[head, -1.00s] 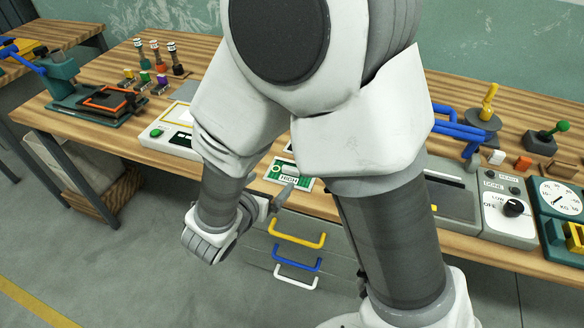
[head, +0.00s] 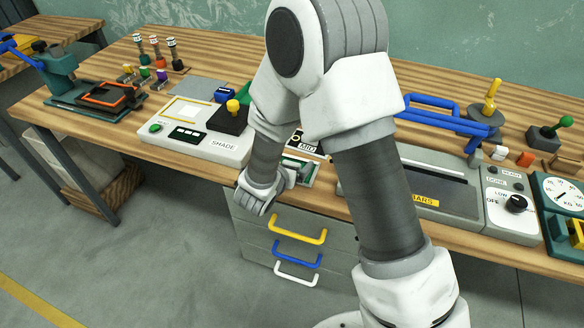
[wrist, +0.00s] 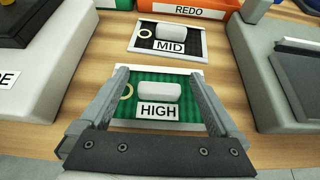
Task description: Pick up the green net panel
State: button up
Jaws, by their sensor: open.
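The green net panel, labelled HIGH, lies flat on the wooden bench. It shows in the wrist view (wrist: 187,114), with a white block-like grip in its middle and a pale ring at its left. In the head view, only a part of it (head: 302,172) shows beside my arm. My gripper (wrist: 160,75) is open in the wrist view, with one finger toward each side of the panel and the white grip between them in the picture. Nothing is held. I cannot tell the height of the fingertips over the panel. The fingers are hidden in the head view.
A dark MID panel (wrist: 170,38) lies just behind. A REDO tray (wrist: 190,12) stands farther back. The grey SHADE unit (head: 190,133) is to the left and the BARS unit (head: 440,200) to the right. Drawers with coloured handles (head: 297,230) are below.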

aim_at(292, 162)
jog(key=shift+w, duration=0.1)
jog(key=c, duration=1.4)
jog(key=shift+r, duration=0.1)
jog(key=shift+c, duration=0.2)
notch_tip(292, 162, up, 4)
jog(key=shift+r+p, duration=0.1)
jog(key=shift+p, duration=0.35)
jog(key=s+d+r+b, duration=0.6)
jog(key=s+d, duration=0.1)
jog(key=d, duration=0.2)
jog(key=shift+s+r+b, duration=0.15)
jog(key=shift+s+b, duration=0.05)
jog(key=shift+b, duration=0.2)
